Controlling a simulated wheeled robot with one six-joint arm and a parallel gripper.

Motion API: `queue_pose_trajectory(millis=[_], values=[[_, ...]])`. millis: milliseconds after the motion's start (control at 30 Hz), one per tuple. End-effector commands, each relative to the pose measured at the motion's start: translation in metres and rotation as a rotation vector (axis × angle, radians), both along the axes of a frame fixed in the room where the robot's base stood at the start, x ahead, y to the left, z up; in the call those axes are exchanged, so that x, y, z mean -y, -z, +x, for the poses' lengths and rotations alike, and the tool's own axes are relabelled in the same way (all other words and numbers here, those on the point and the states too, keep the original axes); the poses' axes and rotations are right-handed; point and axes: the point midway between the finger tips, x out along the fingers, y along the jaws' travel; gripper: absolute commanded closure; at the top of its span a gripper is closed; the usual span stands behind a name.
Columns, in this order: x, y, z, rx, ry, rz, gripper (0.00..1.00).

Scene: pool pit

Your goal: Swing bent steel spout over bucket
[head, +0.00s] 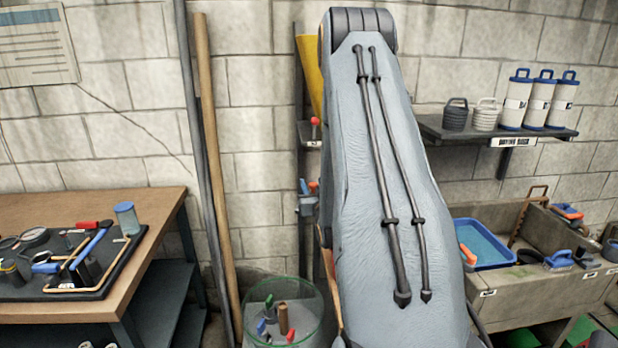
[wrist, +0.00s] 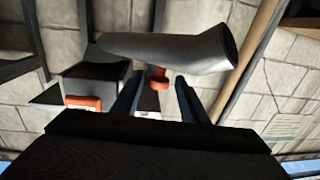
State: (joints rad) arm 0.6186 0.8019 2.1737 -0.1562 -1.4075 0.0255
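In the wrist view, a bent grey steel spout (wrist: 165,48) runs across the picture above my fingertips, its dark open mouth at the right end. An orange-red knob (wrist: 158,78) shows just below the spout, between my fingers. My gripper (wrist: 157,92) is open, its two dark blue fingers on either side of the knob in the picture; I cannot tell if either touches it. In the head view my arm covers the middle, and spout and gripper are hidden behind it. I cannot make out a bucket in either view.
A workbench (head: 160,205) with a tool tray (head: 70,262) stands at left. Poles (head: 215,160) lean on the wall. A clear bin (head: 284,318) stands low beside my arm. At right are a shelf (head: 500,138) with canisters and a stone sink (head: 540,295) with a blue tray (head: 482,243).

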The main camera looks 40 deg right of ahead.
Motion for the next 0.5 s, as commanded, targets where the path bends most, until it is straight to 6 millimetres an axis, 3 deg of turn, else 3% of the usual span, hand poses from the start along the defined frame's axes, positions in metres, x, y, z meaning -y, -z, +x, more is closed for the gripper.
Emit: queue_pose_trajectory(millis=[233, 500], values=[[0.016, -0.001, 0.029, 0.0, 0.002, 0.001, 0.6], [0.019, 0.0, 0.039, 0.0, 0.0, 0.001, 0.6]])
